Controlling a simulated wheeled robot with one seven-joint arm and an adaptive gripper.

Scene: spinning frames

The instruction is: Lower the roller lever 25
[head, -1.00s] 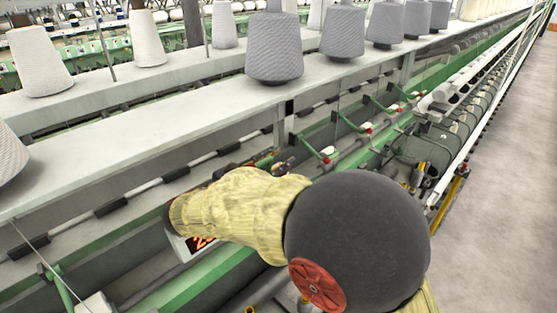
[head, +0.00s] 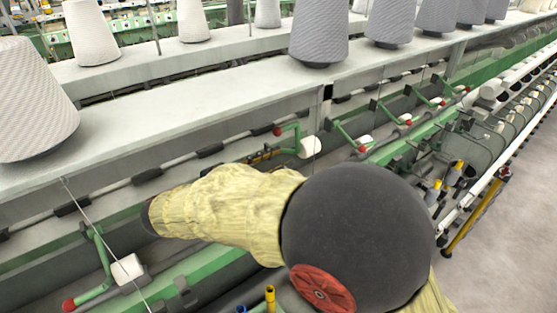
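A green roller lever (head: 291,130) with a red knob and a white roller (head: 310,146) stands just beyond my forearm in the head view. Its knob sits high at its left end, unlike the neighbouring levers' knobs. No number shows on it now. My yellow-sleeved arm (head: 225,205) reaches left across the machine and hides what lies behind it. Small dark parts that look like my gripper (head: 264,155) show past the forearm's upper edge, close to the lever's left side. Most of the gripper is hidden, and I cannot tell whether it touches the lever or is open.
Another green lever (head: 98,262) with its red knob low is at the lower left. Several similar levers (head: 346,135) run off to the right. A pale shelf (head: 180,100) with large yarn cones (head: 320,32) lies above. Clear floor (head: 515,215) is at the right.

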